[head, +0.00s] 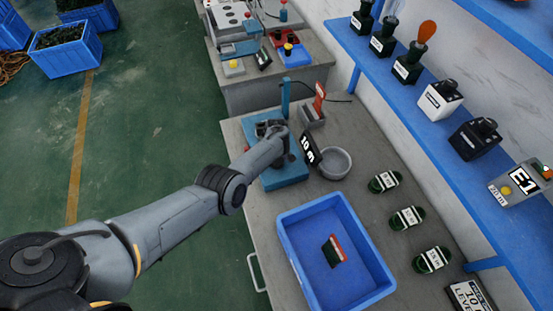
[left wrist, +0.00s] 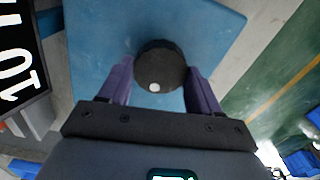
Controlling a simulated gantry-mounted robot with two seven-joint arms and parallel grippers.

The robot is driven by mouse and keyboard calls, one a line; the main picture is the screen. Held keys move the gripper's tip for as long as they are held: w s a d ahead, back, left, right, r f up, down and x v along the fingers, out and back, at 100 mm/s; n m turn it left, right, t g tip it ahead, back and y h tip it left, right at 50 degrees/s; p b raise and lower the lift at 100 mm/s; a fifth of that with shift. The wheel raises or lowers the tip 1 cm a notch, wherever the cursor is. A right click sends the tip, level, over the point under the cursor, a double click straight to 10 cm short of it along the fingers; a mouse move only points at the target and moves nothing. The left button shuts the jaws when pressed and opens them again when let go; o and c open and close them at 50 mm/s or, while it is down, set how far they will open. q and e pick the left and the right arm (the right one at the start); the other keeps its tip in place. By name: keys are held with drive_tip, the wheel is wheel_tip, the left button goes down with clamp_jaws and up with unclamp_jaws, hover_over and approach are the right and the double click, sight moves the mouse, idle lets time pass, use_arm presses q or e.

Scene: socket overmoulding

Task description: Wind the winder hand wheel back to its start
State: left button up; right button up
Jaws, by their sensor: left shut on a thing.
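The winder stands on a blue base plate (head: 287,177) on the grey bench, with a blue post behind it. Its hand wheel (left wrist: 160,64) is a dark round knob with a white dot near its lower edge. My left gripper (left wrist: 160,82) has its two purple fingers on either side of the wheel and is shut on it. In the head view, the left gripper (head: 270,129) reaches over the winder, and my arm hides most of the wheel. My right gripper is in neither view.
A "10 m" sign (head: 310,150) and a grey bowl (head: 335,163) stand right of the winder. A blue tray (head: 293,252) holds a small red, white and dark item. Several dark green labelled coils (head: 406,218) lie to the right. A blue shelf (head: 440,128) runs along the wall.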

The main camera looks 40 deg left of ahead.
use_arm(q)
drive_tip(key=n+b, duration=0.1)
drive_tip(key=n, duration=0.3)
drive_tip(key=shift+f+n, duration=0.1)
drive_tip(key=shift+n, duration=0.2)
drive_tip(key=n+b, duration=0.1)
drive_tip(key=n, duration=0.2)
drive_tip(key=shift+n+b, duration=0.3)
drive_tip(key=shift+b, duration=0.05)
drive_tip(key=n+b, duration=0.2)
drive_tip(key=n, duration=0.2)
drive_tip(key=shift+n, duration=0.3)
drive_tip(key=n+b, duration=0.1)
drive_tip(key=n, duration=0.2)
drive_tip(key=shift+s+b, duration=0.1)
drive_tip(key=shift+b, duration=0.3)
drive_tip(key=shift+n+b, duration=0.35)
drive_tip(key=shift+n, duration=0.35)
drive_tip(key=o, duration=1.1)
drive_tip(key=shift+c, duration=0.2)
